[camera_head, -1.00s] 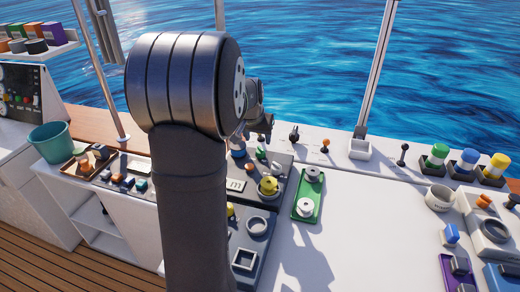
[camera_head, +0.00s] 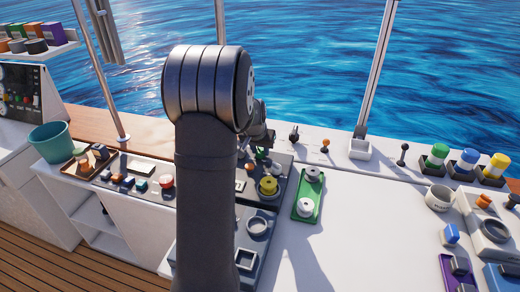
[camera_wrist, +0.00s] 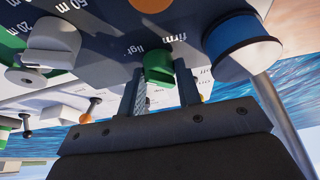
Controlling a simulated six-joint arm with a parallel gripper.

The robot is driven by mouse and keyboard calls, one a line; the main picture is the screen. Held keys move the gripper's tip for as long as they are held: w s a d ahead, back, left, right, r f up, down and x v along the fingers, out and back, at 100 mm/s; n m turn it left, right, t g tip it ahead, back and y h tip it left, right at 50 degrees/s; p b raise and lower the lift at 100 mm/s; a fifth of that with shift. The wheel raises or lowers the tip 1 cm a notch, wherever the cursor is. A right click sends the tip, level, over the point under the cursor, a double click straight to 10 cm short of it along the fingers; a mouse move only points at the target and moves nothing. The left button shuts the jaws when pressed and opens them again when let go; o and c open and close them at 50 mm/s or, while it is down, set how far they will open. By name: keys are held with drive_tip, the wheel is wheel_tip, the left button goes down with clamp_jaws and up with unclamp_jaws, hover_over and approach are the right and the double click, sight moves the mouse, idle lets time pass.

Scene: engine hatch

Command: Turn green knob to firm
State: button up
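The green knob (camera_wrist: 158,66) shows in the wrist view on a dark panel, close to the printed words "firm" and "light". My gripper (camera_wrist: 160,76) has its two fingers apart, one on each side of the green knob. Small gaps seem to show beside the knob; I cannot tell whether either finger touches it. The knob's exact pointing direction is unclear. In the head view, my gripper (camera_head: 263,145) is over the back of the dark panel, and my arm hides much of that area.
In the wrist view, a blue-and-white knob (camera_wrist: 240,47) stands close beside my right finger. In the head view, a yellow knob (camera_head: 268,185) sits nearer the front.

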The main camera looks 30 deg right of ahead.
drive_tip(key=c, duration=0.3)
drive_tip(key=shift+c, duration=0.2)
drive_tip(key=m+g+h, duration=0.1)
drive_tip(key=m, duration=0.2)
drive_tip(key=shift+w+a+m, duration=0.1)
drive_tip(key=shift+w+m, duration=0.05)
drive_tip(key=shift+m, duration=0.25)
drive_tip(key=m+g, duration=0.2)
drive_tip(key=m, duration=0.2)
drive_tip(key=shift+w+m, duration=0.1)
drive_tip(key=shift+m, duration=0.2)
drive_tip(key=m+g, duration=0.1)
drive_tip(key=m, duration=0.3)
drive_tip(key=shift+w+g, duration=0.1)
drive_tip(key=shift+g, duration=0.3)
drive_tip(key=shift+w+m+g+y, duration=0.1)
drive_tip(key=shift+m+g+y, duration=0.25)
drive_tip(key=shift+m, duration=1.05)
drive_tip(key=shift+m+g+y, duration=0.15)
drive_tip(key=shift+m+g, duration=0.3)
drive_tip(key=shift+m, duration=0.95)
